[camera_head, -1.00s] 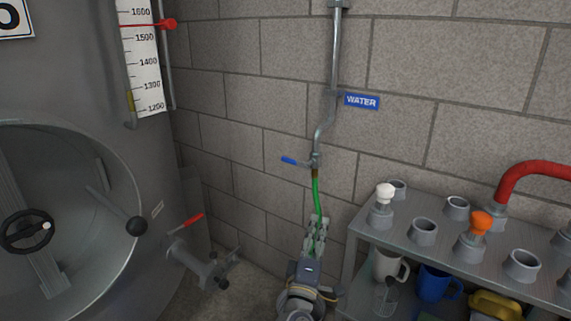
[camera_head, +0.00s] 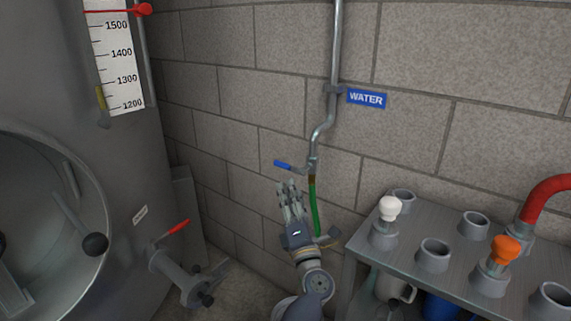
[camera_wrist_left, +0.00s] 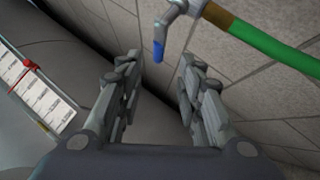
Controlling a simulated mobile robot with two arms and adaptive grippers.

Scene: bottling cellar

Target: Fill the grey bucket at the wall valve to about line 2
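The wall valve (camera_head: 312,165) is on a grey pipe below a blue WATER sign (camera_head: 366,98). Its blue lever (camera_head: 283,164) points left. A green hose (camera_head: 314,205) hangs from the valve. My left gripper (camera_head: 288,187) is just below the lever, its fingers pointing up. In the left wrist view, the left gripper (camera_wrist_left: 158,75) is open and empty. There the blue lever tip (camera_wrist_left: 158,50) shows ahead, between the fingertips in the picture; I see no contact. The grey bucket and my right gripper are not in view.
A grey rack (camera_head: 400,255) with sockets, a white knob (camera_head: 389,208) and an orange knob (camera_head: 505,249) stands at right. A steel tank (camera_head: 120,170) fills the left, with a red-handled outlet valve (camera_head: 180,275) jutting out. The wall around the lever is bare.

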